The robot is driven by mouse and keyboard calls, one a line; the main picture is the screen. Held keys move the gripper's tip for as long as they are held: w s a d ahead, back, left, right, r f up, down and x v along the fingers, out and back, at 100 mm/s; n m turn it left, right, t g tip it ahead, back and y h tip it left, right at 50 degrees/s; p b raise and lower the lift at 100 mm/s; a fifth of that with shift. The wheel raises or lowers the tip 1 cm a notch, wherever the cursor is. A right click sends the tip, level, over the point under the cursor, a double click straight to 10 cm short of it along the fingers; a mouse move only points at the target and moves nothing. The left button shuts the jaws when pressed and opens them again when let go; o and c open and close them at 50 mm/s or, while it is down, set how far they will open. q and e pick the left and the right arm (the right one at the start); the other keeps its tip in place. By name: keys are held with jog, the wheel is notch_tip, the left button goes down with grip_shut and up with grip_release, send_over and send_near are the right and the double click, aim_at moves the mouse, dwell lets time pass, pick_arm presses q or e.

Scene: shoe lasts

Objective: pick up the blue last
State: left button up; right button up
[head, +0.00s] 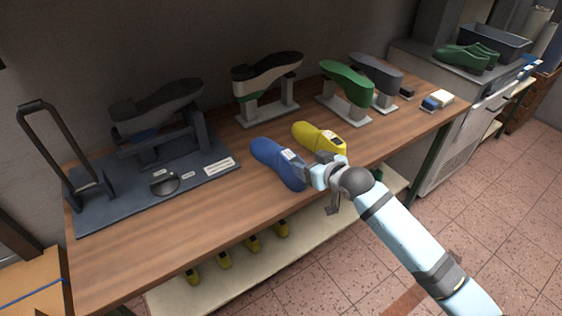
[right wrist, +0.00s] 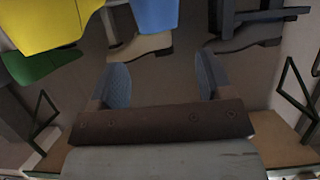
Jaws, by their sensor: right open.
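The blue last (head: 275,160) lies on the wooden bench near its front edge, left of a yellow last (head: 318,137). My right gripper (head: 303,173) reaches in from the right and is at the blue last's right side, in front of the yellow last. In the right wrist view its two fingers (right wrist: 162,80) stand apart with nothing between them. Part of the blue last (right wrist: 155,14) shows there at the top, beyond the fingertips. Whether the gripper touches the blue last I cannot tell. My left gripper is not in view.
A dark fixture (head: 205,178) with a grey last stands on the left of the bench (head: 190,220). Lasts on stands, including a green one (head: 347,82), line the back. A shelf (head: 240,272) below holds several yellow-toed items. The bench's front left is clear.

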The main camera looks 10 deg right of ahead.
aim_at(293, 159)
jog(key=x, duration=0.7)
jog(key=shift+a+f, duration=0.15)
jog(key=shift+f, duration=0.3)
jog(key=shift+s, duration=0.1)
jog(key=shift+c, duration=0.4)
grip_shut()
jog(key=shift+r, duration=0.1)
